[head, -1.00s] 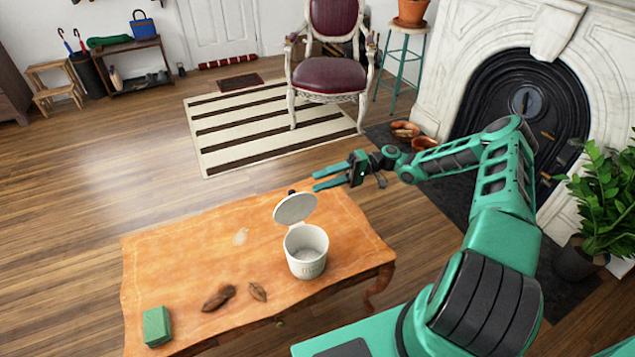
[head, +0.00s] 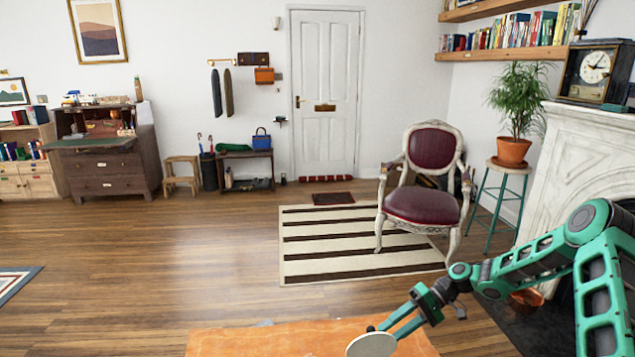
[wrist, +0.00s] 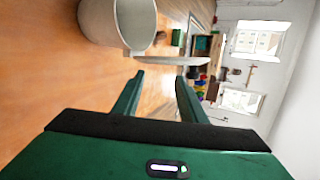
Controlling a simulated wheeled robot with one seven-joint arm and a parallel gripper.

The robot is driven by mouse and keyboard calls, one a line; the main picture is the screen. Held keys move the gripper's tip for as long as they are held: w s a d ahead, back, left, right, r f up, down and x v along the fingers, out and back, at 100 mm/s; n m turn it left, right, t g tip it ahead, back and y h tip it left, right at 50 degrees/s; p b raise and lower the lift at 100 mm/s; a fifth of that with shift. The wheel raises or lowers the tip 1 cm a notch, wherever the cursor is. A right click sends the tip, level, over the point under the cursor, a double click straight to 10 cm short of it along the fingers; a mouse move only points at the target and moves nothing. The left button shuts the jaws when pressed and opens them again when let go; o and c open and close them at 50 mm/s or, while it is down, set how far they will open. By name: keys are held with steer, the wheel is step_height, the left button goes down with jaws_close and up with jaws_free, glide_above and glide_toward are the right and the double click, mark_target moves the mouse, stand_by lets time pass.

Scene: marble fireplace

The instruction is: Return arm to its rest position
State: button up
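My gripper (head: 396,322) is at the lower right of the head view, over the near table, beside the raised white lid (head: 371,345). In the wrist view its two green fingers (wrist: 160,90) stand apart with nothing between them, so it is open. The white canister (wrist: 118,22) shows at the top of the wrist view, beyond the fingers and apart from them. Its lid shows there as a thin pale disc seen nearly edge-on. In the head view the canister's body is below the frame. My arm reaches in from the right edge, bent at the elbow.
The wooden table (head: 270,340) shows only its far edge. Beyond it are open floor, a striped rug (head: 340,245) and a red armchair (head: 425,190). A green stool (head: 493,200) with a potted plant and the marble fireplace (head: 580,150) stand at right, near my arm.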

steer(key=s+d+r+m+t+h, duration=0.1)
steer(key=s+d+r+m+h, duration=0.1)
steer(key=s+d+r+h, duration=0.6)
steer(key=s+d+r+m+t+h, duration=0.1)
steer(key=s+d+r+m+h, duration=0.1)
steer(key=s+d+r, duration=0.75)
steer(key=s+r+m, duration=0.1)
steer(key=s+r, duration=0.2)
steer(key=s, duration=0.3)
steer(key=s+r+m+t, duration=0.1)
steer(key=s+r, duration=0.2)
steer(key=s, duration=0.4)
steer(key=s+d+r+m+h, duration=0.1)
steer(key=s+r+m, duration=0.1)
steer(key=s, duration=0.4)
steer(key=shift+s+r+t, duration=0.15)
steer(key=shift+r+t, duration=0.25)
steer(key=shift+r, duration=0.2)
steer(key=shift+d, duration=0.1)
steer(key=shift+c, duration=0.9)
